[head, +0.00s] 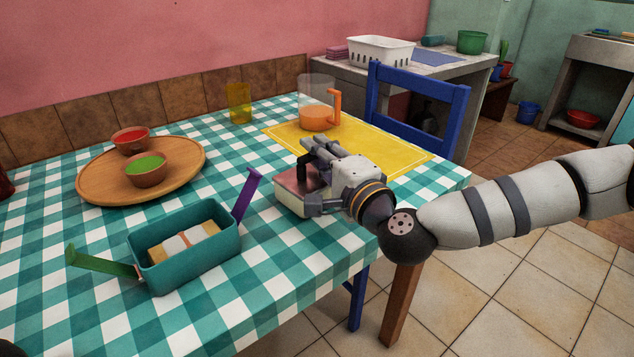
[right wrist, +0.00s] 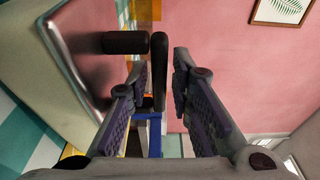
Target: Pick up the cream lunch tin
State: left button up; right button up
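The cream lunch tin (head: 287,197) stands on the checked tablecloth near the right edge of the table, with a reddish lid and a black handle (head: 303,166). My right gripper (head: 318,172) is at the tin and hides its right part. In the right wrist view the tin (right wrist: 35,55) fills the left side. Its black handle (right wrist: 159,72) lies between the two fingers of my right gripper (right wrist: 158,85). The fingers are apart, with gaps beside the handle. I see no closed grip on it.
A teal box (head: 190,264) with raised green and purple flaps stands at the front. A wooden tray (head: 95,188) holds two bowls at left. A clear jug (head: 317,92) stands on a yellow mat (head: 385,153) behind the tin. A blue chair (head: 455,105) stands beyond the table.

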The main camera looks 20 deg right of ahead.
jog(key=shift+w, duration=0.25)
grip_shut()
